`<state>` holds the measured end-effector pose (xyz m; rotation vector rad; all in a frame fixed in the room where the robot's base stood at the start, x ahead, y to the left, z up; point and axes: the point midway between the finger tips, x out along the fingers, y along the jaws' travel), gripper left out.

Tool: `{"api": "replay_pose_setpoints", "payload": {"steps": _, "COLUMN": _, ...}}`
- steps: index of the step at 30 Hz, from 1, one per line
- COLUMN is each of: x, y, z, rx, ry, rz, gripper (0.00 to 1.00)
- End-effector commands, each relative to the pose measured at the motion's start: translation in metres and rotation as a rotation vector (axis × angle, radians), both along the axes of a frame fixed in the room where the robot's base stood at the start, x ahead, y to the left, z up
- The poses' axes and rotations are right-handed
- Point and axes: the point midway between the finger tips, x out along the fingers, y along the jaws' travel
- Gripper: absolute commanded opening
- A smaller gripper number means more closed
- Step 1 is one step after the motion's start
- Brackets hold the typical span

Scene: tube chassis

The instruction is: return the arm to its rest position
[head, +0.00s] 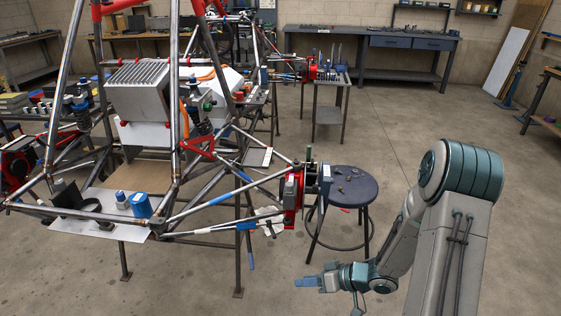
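My arm (405,240) comes in at the lower right, bent at its teal elbow joint (462,172). Its forearm slopes down to the left. My gripper (308,282) is at the lower middle, pointing left over the bare floor. It is in front of and below the round stool (350,186), apart from it and from the chassis. Its fingers are small and seen side-on, with blue at the tip, so I cannot tell whether they are open or shut or hold something.
The tube chassis (190,212) fills the left, with a red hub assembly (292,195) reaching out beside the stool. A workbench (375,43) stands at the back.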

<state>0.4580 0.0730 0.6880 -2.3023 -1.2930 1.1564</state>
Motion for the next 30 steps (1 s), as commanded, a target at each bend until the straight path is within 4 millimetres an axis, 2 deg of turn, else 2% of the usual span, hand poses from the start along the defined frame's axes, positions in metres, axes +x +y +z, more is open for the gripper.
{"api": "replay_pose_setpoints", "payload": {"steps": 7, "x": 0.046, "y": -0.047, "z": 0.059, "rx": -0.384, "ry": -0.135, "rz": -0.184, "gripper": 0.32}}
{"api": "replay_pose_setpoints", "payload": {"steps": 10, "x": 0.055, "y": -0.07, "z": 0.092, "rx": -0.536, "ry": -0.165, "rz": -0.274, "gripper": 0.32}}
{"api": "replay_pose_setpoints", "payload": {"steps": 14, "x": 0.054, "y": -0.098, "z": 0.139, "rx": -0.703, "ry": -0.167, "rz": -0.393, "gripper": 0.32}}
{"api": "replay_pose_setpoints", "payload": {"steps": 17, "x": 0.043, "y": -0.115, "z": 0.175, "rx": -0.801, "ry": -0.143, "rz": -0.479, "gripper": 0.32}}
{"api": "replay_pose_setpoints", "payload": {"steps": 22, "x": 0.006, "y": -0.131, "z": 0.232, "rx": -0.907, "ry": -0.053, "rz": -0.602, "gripper": 0.32}}
{"api": "replay_pose_setpoints", "payload": {"steps": 26, "x": -0.034, "y": -0.13, "z": 0.268, "rx": -0.932, "ry": 0.049, "rz": -0.66, "gripper": 0.32}}
{"api": "replay_pose_setpoints", "payload": {"steps": 30, "x": -0.082, "y": -0.116, "z": 0.299, "rx": -0.907, "ry": 0.171, "rz": -0.675, "gripper": 0.32}}
